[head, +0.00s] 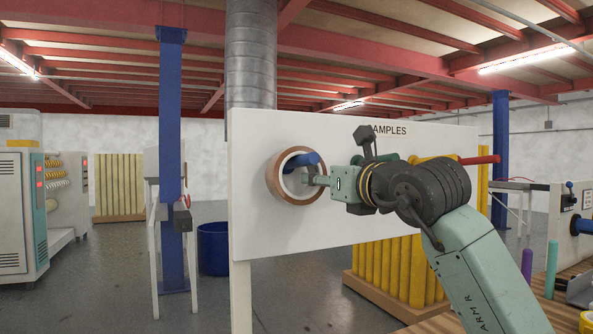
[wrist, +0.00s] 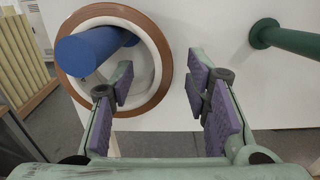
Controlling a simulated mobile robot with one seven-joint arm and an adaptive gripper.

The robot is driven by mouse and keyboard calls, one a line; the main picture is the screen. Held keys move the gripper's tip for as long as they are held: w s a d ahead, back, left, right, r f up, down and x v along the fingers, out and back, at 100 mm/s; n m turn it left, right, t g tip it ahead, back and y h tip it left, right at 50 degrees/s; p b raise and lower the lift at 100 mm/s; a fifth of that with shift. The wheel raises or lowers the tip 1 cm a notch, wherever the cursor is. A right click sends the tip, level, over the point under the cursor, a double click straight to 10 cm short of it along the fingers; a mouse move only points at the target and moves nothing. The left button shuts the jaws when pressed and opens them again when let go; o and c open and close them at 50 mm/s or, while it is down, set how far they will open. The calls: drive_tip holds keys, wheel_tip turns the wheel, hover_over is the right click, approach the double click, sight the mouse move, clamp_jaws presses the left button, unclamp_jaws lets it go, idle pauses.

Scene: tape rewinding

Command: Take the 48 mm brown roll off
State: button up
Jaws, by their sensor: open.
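The brown roll (head: 274,185) hangs on a blue peg (head: 300,162) on the left part of the white sample board. In the wrist view the brown roll (wrist: 166,62) shows a brown outer band and a pale core, with the blue peg (wrist: 88,50) through its hole. My gripper (head: 310,181) is at the roll's right side. In the wrist view my gripper (wrist: 161,80) is open and empty; its left finger overlaps the roll's opening, and its right finger is outside the roll's right edge. I cannot tell whether either finger touches the roll.
A green peg (wrist: 285,37) stands bare to the right in the wrist view. A red peg (head: 480,160) sticks out at the board's right end, beyond a yellow one (head: 432,157). The white board (head: 255,130) stands close behind the roll. Open floor lies to its left.

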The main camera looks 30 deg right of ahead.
drive_tip(key=w, duration=0.2)
drive_tip(key=w+p, duration=0.1)
drive_tip(key=shift+r, duration=0.25)
drive_tip(key=shift+w+d+f, duration=0.1)
drive_tip(key=shift+w+f, duration=0.05)
drive_tip(key=shift+w, duration=0.1)
drive_tip(key=shift+c, duration=0.5)
clamp_jaws()
drive_tip(key=shift+s, duration=0.1)
